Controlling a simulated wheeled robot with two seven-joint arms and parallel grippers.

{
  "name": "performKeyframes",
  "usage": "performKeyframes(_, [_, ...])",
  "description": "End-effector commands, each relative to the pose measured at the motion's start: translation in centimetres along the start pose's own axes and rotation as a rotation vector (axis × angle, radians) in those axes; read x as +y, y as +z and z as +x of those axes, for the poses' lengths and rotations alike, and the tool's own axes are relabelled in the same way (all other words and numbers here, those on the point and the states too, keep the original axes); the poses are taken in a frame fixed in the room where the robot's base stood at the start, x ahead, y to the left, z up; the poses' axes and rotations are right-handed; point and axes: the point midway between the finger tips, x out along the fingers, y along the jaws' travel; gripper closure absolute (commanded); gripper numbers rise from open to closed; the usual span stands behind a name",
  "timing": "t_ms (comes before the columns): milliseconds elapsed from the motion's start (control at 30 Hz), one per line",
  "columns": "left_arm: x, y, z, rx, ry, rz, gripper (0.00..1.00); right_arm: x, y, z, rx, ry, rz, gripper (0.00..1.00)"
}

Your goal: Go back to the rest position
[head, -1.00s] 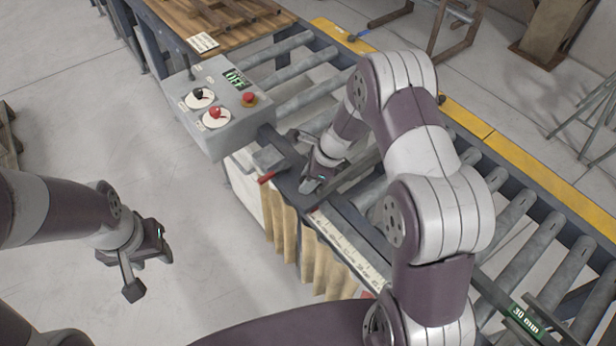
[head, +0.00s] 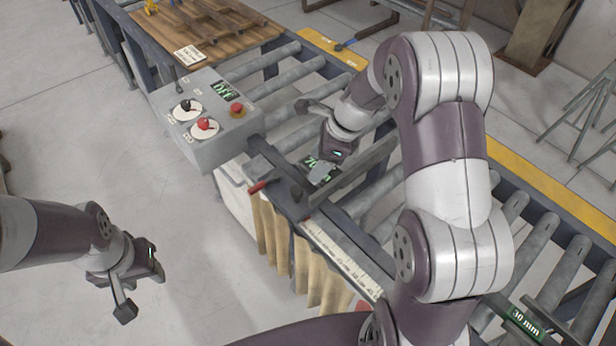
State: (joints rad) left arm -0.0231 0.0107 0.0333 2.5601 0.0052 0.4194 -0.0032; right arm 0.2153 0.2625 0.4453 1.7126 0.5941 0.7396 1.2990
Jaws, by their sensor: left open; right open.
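My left gripper (head: 136,291) hangs open and empty over the bare floor at the left, clear of the conveyor. My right gripper (head: 311,138) is open above the roller conveyor, just right of the control box. One of its fingers points left over the rollers and the other points down, near a small display reading about 70 (head: 316,168), which it partly covers. I see nothing between its fingers. My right arm crosses the middle of the view and hides part of the rollers.
The grey control box (head: 206,116) has two dials, a red button and a screen reading OFF. A red-handled lever (head: 257,187) and a ruler strip (head: 342,257) line the near edge. A 30 mm display (head: 525,322) sits at lower right. The floor at left is free.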

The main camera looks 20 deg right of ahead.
Motion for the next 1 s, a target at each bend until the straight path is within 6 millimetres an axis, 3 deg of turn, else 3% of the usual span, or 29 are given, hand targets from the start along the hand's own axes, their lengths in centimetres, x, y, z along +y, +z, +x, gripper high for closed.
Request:
performKeyframes(167, [0.0, 0.0, 0.2, 0.0, 0.0, 0.0, 0.56, 0.0, -0.1, -1.2, 0.001, 0.0, 0.001, 0.4])
performKeyframes(667, [0.0, 0.0, 0.2, 0.0, 0.0, 0.0, 0.56, -0.1, -0.1, -1.1, 0.002, -0.005, -0.063, 0.4])
performKeyframes(767, [0.0, 0.0, 0.2, 0.0, 0.0, 0.0, 0.56, 0.9, -1.9, -0.5, 0.07, 0.005, -0.375, 0.4])
performKeyframes(900, [0.0, 0.3, 2.9, 0.0, 0.0, 0.0, 0.56, 7.1, -5.9, 1.5, 0.231, 0.138, -1.191, 0.4])
performKeyframes(1000, [0.0, 0.7, 5.3, -0.001, 0.0, 0.0, 0.56, 11.6, -7.3, 2.7, 0.293, 0.243, -1.705, 0.4])
